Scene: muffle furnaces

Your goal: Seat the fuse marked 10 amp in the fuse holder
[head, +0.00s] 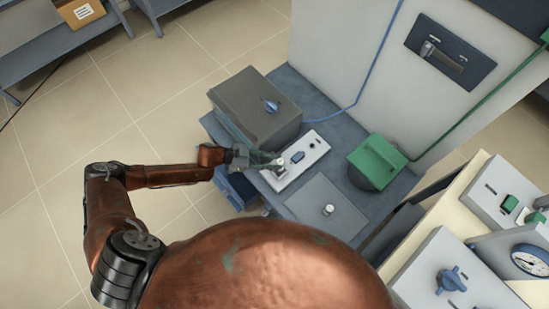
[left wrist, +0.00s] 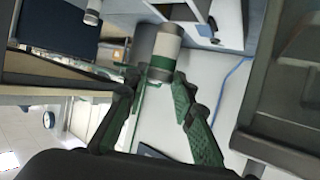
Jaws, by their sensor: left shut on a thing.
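My left gripper (head: 268,161) is low over the near left end of a pale panel (head: 313,148) with a blue part (head: 298,156) in its middle; I take this panel to be the fuse holder. In the left wrist view, my left gripper (left wrist: 158,82) is shut on a cylinder, apparently a fuse (left wrist: 163,46), with grey, white and green bands. I cannot read its rating or tell whether it touches the panel. A small whitish cylinder (head: 328,209) stands on a grey plate nearer me. My right gripper is out of view.
A grey box with a blue knob (head: 271,105) stands behind and left of the panel. A green-topped block (head: 377,161) stands to its right. A tall pale cabinet (head: 345,55) rises behind. Control boxes with a gauge (head: 529,261) stand at the right.

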